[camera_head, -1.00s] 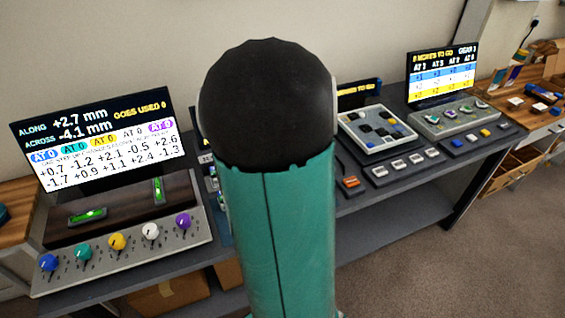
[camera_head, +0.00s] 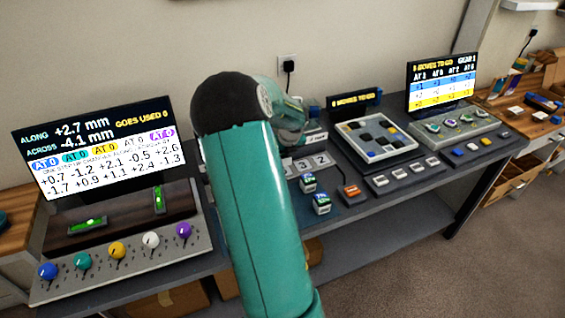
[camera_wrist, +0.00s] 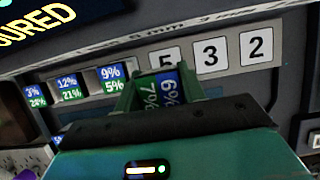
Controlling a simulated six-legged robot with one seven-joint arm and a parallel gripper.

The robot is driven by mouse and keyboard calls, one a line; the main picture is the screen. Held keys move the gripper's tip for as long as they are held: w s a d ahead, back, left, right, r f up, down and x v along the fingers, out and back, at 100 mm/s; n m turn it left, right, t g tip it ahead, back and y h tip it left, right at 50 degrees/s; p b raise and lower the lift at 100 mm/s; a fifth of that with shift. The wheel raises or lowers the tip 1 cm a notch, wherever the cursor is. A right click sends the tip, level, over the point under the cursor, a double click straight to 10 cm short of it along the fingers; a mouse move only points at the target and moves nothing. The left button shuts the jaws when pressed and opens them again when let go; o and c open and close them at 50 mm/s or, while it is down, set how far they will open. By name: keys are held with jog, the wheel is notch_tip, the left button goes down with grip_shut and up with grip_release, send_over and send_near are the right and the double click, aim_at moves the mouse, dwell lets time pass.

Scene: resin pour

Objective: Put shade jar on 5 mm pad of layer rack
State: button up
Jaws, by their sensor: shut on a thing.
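In the wrist view, my gripper (camera_wrist: 157,80) is shut on a shade jar (camera_wrist: 160,92) with a green and blue label reading 7% and 6%. The jar is in front of the layer rack (camera_wrist: 235,77), just below the white 5 pad (camera_wrist: 166,58), and hides part of it. Whether it touches the rack cannot be told. The 3 pad (camera_wrist: 211,52) and 2 pad (camera_wrist: 256,45) are bare. In the head view, the 3 and 2 pads (camera_head: 312,161) show beside my arm; my fingers and the held jar are not clear there.
Three labelled jars (camera_wrist: 70,88) stand on the rack left of the 5 pad. In the head view, two loose jars (camera_head: 308,183) (camera_head: 321,204) stand in front of the rack. A knob panel (camera_head: 120,254) is at left; a tile tray (camera_head: 377,139) is at right.

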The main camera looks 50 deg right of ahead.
jog(key=shift+w+d+f, duration=0.3)
jog(key=shift+d+f, duration=0.05)
jog(key=shift+f, duration=0.2)
jog(key=shift+w+d+f, duration=0.25)
jog(key=shift+d+f, duration=0.05)
jog(key=shift+f, duration=0.25)
jog(key=shift+w+d+f, duration=0.1)
jog(key=shift+f, duration=1.5)
jog(key=shift+f, duration=0.15)
jog(key=o, duration=1.1)
